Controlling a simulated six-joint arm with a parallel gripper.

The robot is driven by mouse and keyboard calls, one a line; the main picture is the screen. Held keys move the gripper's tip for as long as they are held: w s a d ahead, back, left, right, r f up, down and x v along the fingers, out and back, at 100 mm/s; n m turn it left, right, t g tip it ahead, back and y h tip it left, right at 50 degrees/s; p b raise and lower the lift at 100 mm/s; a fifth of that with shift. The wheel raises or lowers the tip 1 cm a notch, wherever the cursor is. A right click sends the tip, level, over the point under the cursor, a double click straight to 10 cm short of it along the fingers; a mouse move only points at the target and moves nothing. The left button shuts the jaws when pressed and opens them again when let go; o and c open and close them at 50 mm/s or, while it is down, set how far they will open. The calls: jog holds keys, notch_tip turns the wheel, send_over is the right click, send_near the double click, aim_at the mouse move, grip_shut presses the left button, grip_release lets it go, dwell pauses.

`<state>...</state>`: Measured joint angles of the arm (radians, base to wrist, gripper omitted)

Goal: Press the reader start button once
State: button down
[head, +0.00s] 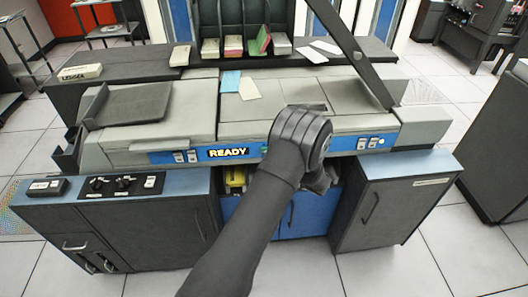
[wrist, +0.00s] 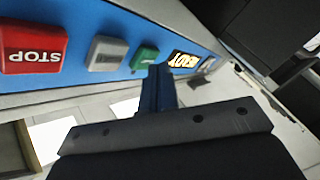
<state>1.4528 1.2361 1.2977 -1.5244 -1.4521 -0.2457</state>
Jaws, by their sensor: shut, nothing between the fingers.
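The reader is the long grey machine with a blue front strip (head: 215,154). Its lit READY display (head: 228,152) is upside down in the wrist view (wrist: 185,60). A green button (wrist: 145,57) sits beside the display on the blue panel; I cannot read a label on it. A grey button (wrist: 107,54) and a red STOP button (wrist: 33,48) follow to its left in the wrist view. My gripper (wrist: 159,72) is shut and empty, its tip just beside the green button. I cannot tell whether it touches. In the head view my wrist hides the panel's middle.
More switches sit left of the display (head: 185,156) and at the panel's right end (head: 370,143). Card trays (head: 233,46) stand behind the reader. A blue card (head: 230,81) and a cream card (head: 249,89) lie on top. A knob box (head: 120,186) is at front left.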

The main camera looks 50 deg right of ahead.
jog(key=shift+w+d, duration=0.3)
dwell(0.5)
dwell(0.4)
jog(key=shift+s+a, duration=2.35)
jog(key=shift+s, duration=0.05)
jog(key=s+a, duration=0.2)
jog(key=shift+s+a, duration=0.3)
jog(key=shift+a, duration=0.1)
jog(key=shift+w+d, duration=0.1)
